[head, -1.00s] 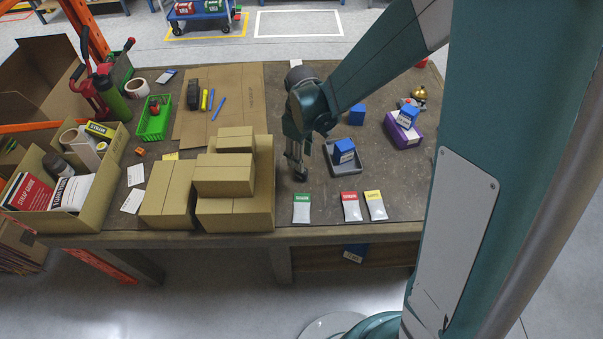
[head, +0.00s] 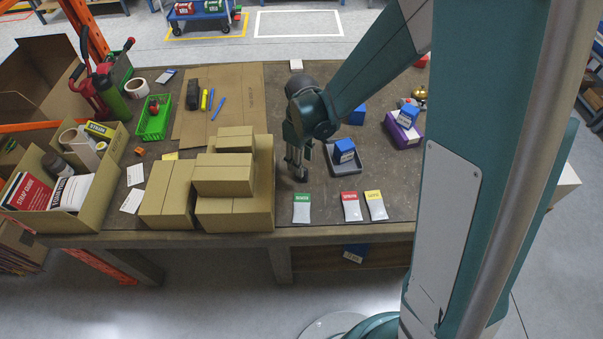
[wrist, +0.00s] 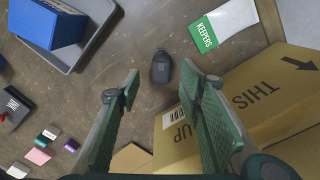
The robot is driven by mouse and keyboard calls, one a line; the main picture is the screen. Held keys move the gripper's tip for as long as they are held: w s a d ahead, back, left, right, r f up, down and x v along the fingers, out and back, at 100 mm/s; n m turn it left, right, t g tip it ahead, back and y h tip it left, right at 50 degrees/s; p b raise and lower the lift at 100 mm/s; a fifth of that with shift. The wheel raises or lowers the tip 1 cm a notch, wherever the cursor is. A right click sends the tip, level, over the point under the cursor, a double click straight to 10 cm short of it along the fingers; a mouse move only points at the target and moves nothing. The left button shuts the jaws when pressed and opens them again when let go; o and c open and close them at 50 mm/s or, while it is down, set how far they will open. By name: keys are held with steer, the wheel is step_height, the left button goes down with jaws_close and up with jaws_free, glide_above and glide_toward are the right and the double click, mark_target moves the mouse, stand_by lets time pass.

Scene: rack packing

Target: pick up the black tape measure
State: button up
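In the wrist view a small, rounded, dark object (wrist: 161,67), which looks like the black tape measure, lies on the brown bench top. It lies beyond the fingertips of my gripper (wrist: 161,80), roughly centred in the gap. The fingers are apart with nothing between them. In the head view my gripper (head: 298,170) points down at the bench, just right of the stacked cartons. The dark object is mostly hidden by the gripper there, and the height gap is hard to judge.
Stacked cartons (head: 235,212) stand close to the left of my gripper. A grey tray (head: 374,166) with a blue box (head: 344,150) sits to the right. A green-topped packet (head: 301,209) lies in front. Another black object (head: 193,94) lies on flat cardboard.

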steer(key=shift+s+f+b, duration=0.1)
steer(key=shift+f+b, duration=0.35)
steer(key=shift+f, duration=2.15)
steer(key=c, duration=1.1)
steer(key=shift+r, duration=0.1)
steer(key=shift+r+p, duration=0.75)
steer(key=shift+r, duration=4.2)
